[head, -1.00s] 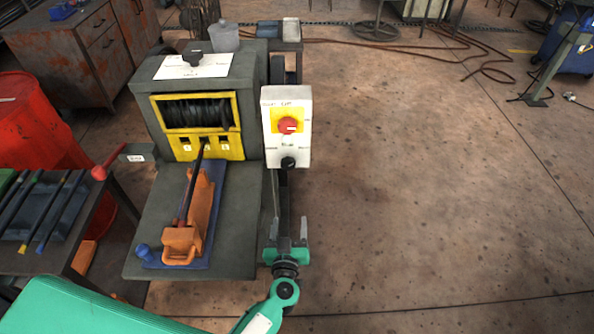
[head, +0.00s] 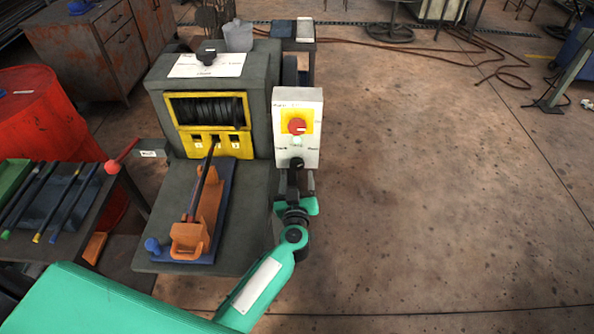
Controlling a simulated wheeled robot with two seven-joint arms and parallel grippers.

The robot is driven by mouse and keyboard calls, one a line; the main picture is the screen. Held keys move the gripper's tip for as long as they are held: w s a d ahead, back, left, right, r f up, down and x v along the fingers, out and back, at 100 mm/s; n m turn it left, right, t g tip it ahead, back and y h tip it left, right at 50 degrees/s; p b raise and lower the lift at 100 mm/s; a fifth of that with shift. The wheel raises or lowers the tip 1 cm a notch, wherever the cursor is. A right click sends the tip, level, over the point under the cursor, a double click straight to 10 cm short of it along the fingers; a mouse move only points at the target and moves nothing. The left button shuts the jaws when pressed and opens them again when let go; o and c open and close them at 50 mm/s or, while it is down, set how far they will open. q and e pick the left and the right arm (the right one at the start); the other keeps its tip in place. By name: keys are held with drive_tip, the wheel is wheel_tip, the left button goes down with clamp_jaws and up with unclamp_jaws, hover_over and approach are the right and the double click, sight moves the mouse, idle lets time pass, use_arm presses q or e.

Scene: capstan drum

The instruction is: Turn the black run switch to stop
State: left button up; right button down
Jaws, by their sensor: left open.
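The black run switch (head: 296,163) is a small black knob low on the white control box (head: 312,147). Small lettering sits on both sides of it, too small to read. A red rotary knob (head: 297,126) on a yellow plate is above it. My left gripper (head: 297,186) is just below the switch, its fingers pointing up toward it with a gap between them. Whether the fingers touch the knob I cannot tell. My right gripper is not in view.
The grey capstan machine (head: 259,90) with a dark drum (head: 207,111) behind a yellow frame stands left of the box. An orange lever holder (head: 190,240) lies before it. A red-knobbed lever (head: 112,167) sticks out left. Open floor (head: 430,190) lies to the right.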

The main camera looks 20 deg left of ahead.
sight(297, 168)
use_arm(q)
drive_tip(key=shift+x, duration=1.9)
drive_tip(key=shift+c, duration=0.2)
drive_tip(key=c, duration=0.9)
